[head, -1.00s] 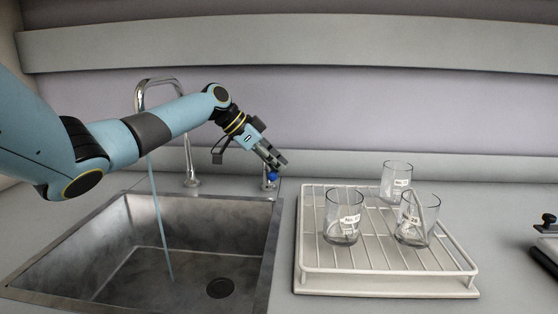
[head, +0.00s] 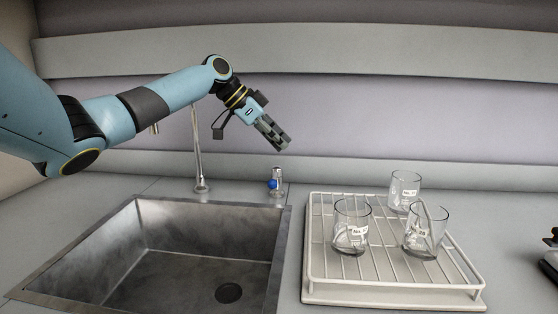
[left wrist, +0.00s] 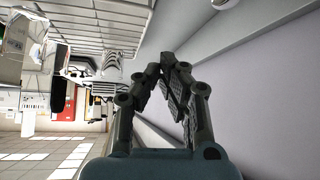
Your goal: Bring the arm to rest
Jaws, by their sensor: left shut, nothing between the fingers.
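My left arm reaches in from the left over the sink. My left gripper (head: 283,143) is in the air above and slightly right of the faucet's blue-marked tap handle (head: 275,183), apart from it. Its fingers are together and empty. In the left wrist view the fingertips (left wrist: 172,62) meet with nothing between them. My right gripper is not in view.
A metal sink (head: 150,208) lies below my left arm. A tall faucet (head: 197,150) stands behind it, its top hidden by the arm. A white wire rack (head: 390,278) with three labelled glass beakers stands right. A dark object (head: 550,262) is cut off at the right edge.

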